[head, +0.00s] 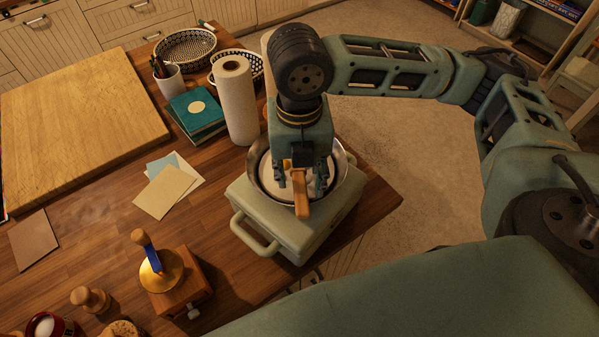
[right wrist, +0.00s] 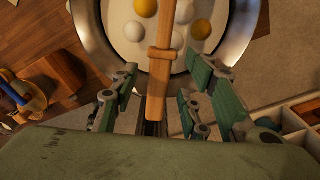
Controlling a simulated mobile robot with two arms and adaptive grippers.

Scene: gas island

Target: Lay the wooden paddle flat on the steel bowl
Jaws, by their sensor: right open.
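The steel bowl (head: 342,172) stands on a pale green box with a side handle. In the right wrist view the bowl (right wrist: 240,32) holds several white and yellow balls in a pale filling. The wooden paddle (head: 301,200) lies across the bowl, its handle sticking out past the near rim. In the right wrist view the paddle (right wrist: 161,75) runs between the fingers, with a crosspiece near the rim. My right gripper (head: 304,181) is above the bowl, open, with its fingers on either side of the handle and apart from it. The paddle's far end is hidden.
The pale green box (head: 255,242) sits near the counter's right edge. Left of it are a paper roll (head: 236,105), teal books (head: 196,112), paper cards (head: 167,190) and a wooden block with a brass disc (head: 160,270). A large board (head: 80,120) lies far left.

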